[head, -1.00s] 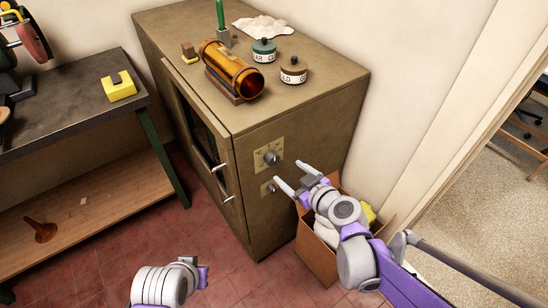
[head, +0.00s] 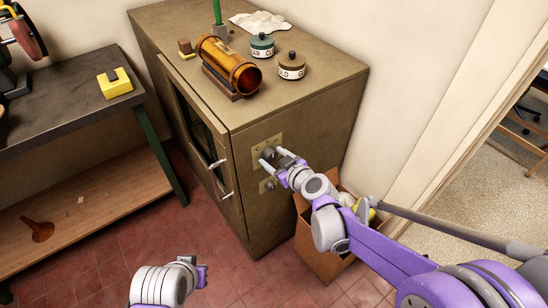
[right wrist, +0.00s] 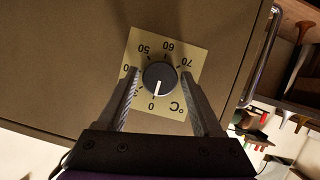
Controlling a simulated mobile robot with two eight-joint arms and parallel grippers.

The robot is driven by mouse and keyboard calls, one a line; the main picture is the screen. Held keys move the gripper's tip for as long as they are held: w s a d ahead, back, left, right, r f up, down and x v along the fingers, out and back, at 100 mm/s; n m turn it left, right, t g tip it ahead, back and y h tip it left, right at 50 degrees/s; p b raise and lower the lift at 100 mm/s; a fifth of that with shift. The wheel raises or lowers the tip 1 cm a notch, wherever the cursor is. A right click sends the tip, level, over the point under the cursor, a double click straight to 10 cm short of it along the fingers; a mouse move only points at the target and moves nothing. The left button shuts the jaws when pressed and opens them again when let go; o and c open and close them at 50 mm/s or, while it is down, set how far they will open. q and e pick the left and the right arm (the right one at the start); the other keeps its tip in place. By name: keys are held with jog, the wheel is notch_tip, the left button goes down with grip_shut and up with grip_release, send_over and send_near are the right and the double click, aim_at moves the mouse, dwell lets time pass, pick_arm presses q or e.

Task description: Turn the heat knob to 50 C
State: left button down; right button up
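The heat knob (right wrist: 159,76) is a dark round knob with a white pointer line on a cream dial plate (right wrist: 142,42). In the right wrist view the numbers appear upside down, and the pointer aims at the 0 mark, away from the 50. The dial plate is also on the cabinet front in the head view (head: 257,151). My right gripper (right wrist: 159,73) is open, with one finger on each side of the knob; gaps show between fingers and knob. In the head view my right gripper (head: 274,155) partly hides the dial.
The brown cabinet (head: 290,105) carries an amber tube (head: 228,65) and two lidded pots (head: 291,66). A cardboard box (head: 315,250) stands under my right arm. A dark workbench (head: 70,100) is at left.

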grip_shut()
